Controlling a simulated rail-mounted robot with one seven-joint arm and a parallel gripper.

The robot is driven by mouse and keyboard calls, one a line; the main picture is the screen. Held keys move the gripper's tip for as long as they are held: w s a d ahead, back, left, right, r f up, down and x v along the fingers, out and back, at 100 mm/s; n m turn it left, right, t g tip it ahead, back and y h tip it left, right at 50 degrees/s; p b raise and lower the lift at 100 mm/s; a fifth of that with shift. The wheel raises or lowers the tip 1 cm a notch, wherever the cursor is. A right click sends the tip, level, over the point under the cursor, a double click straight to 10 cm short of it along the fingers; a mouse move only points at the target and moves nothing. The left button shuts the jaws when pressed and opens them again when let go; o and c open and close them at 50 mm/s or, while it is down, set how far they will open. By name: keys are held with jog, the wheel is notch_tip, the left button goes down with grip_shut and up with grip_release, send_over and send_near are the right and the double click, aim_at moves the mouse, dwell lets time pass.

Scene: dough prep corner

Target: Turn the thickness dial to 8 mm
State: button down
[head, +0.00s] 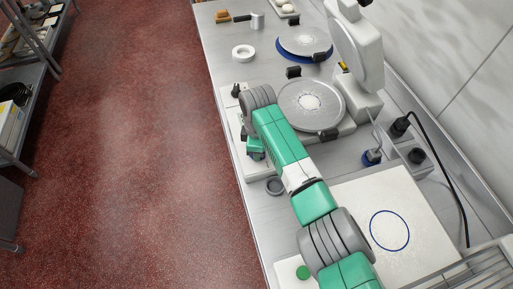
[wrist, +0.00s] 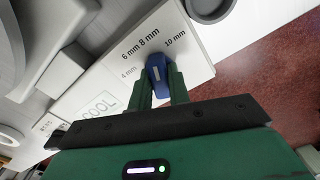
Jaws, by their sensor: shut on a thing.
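The thickness dial (wrist: 156,66) is a narrow blue knob on a white panel (wrist: 196,62), with a short pale mark on its face. Around it are printed 4 mm, 6 mm, 8 mm and 10 mm. The knob's far end points up the picture, roughly towards the 8 mm label; the exact alignment is hard to tell. My gripper (wrist: 160,84) is shut on the dial, one green finger on each side. In the head view my gripper (head: 255,149) is at the left front of the press, and the dial is hidden there.
The white press (head: 362,50) with its round metal plate (head: 311,103) stands just beyond my gripper. A pale board (head: 345,199) with a blue circle lies nearer. The red floor to the left is open.

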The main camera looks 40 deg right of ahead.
jog(key=c, duration=1.2)
grip_release()
jog(key=shift+c, duration=0.2)
notch_tip(320, 180, up, 6)
jog(key=p, duration=0.6)
jog(key=shift+r, duration=0.1)
